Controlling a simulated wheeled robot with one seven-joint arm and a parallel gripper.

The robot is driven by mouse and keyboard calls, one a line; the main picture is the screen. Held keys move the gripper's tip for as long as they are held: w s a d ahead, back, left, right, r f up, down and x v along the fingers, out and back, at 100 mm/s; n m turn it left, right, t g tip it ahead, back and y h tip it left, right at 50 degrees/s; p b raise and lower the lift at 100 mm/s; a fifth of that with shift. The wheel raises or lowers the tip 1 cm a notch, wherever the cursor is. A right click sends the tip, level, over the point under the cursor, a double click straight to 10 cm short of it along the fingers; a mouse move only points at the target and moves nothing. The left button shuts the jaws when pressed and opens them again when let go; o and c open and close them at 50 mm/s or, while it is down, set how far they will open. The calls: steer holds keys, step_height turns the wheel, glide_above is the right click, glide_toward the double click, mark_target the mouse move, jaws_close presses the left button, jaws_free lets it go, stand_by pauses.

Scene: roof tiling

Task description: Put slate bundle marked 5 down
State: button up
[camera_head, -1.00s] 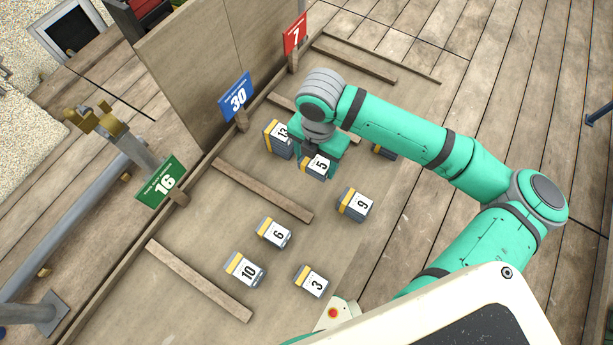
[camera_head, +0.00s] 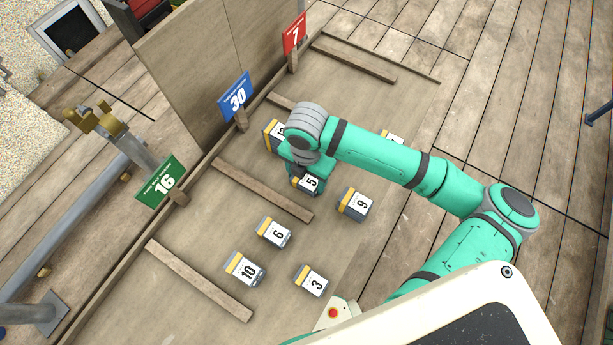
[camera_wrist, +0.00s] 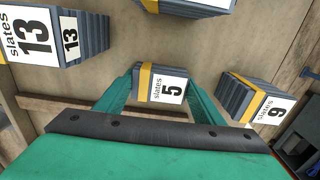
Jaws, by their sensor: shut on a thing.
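The slate bundle marked 5 (camera_head: 308,184) is a dark grey stack with a white label and a yellow band. In the wrist view the bundle (camera_wrist: 161,88) sits between the two green fingers of my gripper (camera_wrist: 160,92), which is shut on it. In the head view my gripper (camera_head: 304,168) hangs under the wrist, over the board next to a wooden batten (camera_head: 262,190). I cannot tell whether the bundle's underside touches the board.
Bundle 13 (camera_head: 272,134) stands close at the upper left, partly hidden by my arm. Bundles 9 (camera_head: 355,204), 6 (camera_head: 274,233), 10 (camera_head: 245,269) and 3 (camera_head: 312,281) stand below. Signs 16 (camera_head: 162,182), 30 (camera_head: 237,97) and 7 (camera_head: 294,35) line the board's edge.

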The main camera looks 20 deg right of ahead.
mark_target(307, 178)
steer(key=o, duration=1.2)
steer(key=shift+f, duration=0.1)
step_height(307, 178, up, 12)
steer(key=shift+r, duration=0.2)
